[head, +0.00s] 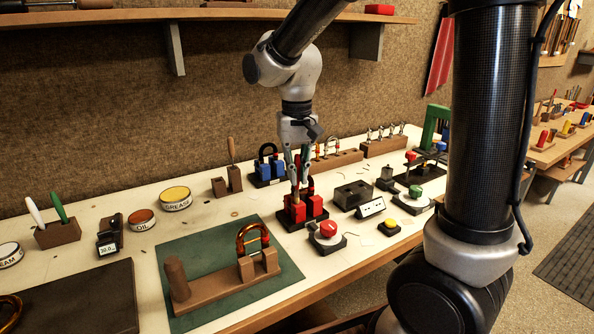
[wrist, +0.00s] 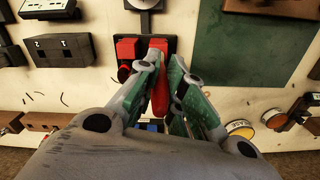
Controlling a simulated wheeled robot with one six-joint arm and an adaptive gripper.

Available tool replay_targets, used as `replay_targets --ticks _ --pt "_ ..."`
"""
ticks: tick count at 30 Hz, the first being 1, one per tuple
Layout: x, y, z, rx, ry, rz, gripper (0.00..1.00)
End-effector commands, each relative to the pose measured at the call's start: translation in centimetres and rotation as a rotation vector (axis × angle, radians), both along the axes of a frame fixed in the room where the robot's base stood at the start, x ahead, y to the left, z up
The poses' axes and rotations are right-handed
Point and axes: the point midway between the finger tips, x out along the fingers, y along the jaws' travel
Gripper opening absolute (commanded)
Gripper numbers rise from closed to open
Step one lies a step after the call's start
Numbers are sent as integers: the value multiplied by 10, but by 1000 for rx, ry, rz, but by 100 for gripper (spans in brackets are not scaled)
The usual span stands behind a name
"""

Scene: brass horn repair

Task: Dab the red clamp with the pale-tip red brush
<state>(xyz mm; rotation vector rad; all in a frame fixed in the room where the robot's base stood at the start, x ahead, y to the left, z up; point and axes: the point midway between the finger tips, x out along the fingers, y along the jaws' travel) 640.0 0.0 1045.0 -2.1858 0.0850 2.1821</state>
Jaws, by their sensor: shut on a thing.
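The red clamp (head: 314,206) has red blocks on a black base and stands on the white bench, near the middle of the head view. In the wrist view the red clamp (wrist: 126,50) is straight beyond my fingertips. My gripper (head: 298,178) points down just over the clamp. In the wrist view my gripper (wrist: 164,76) is shut on the red brush (wrist: 161,99), whose red handle shows between the fingers.
A blue clamp (head: 268,171) stands behind. A red button box (head: 326,236) is close in front. A green mat (head: 210,312) with a brown horn stand (head: 222,290) lies at left front. Grease (head: 175,197) and oil (head: 142,219) tins stand left. A dark block (head: 352,195) stands right.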

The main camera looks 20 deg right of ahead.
Motion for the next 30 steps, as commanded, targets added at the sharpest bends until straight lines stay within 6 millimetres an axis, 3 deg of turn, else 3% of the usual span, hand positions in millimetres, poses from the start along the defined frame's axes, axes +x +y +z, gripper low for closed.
replay_targets --ticks 24,30 --pt "0 0 64 0 1 0 0" --pt "0 0 70 0 2 0 0"
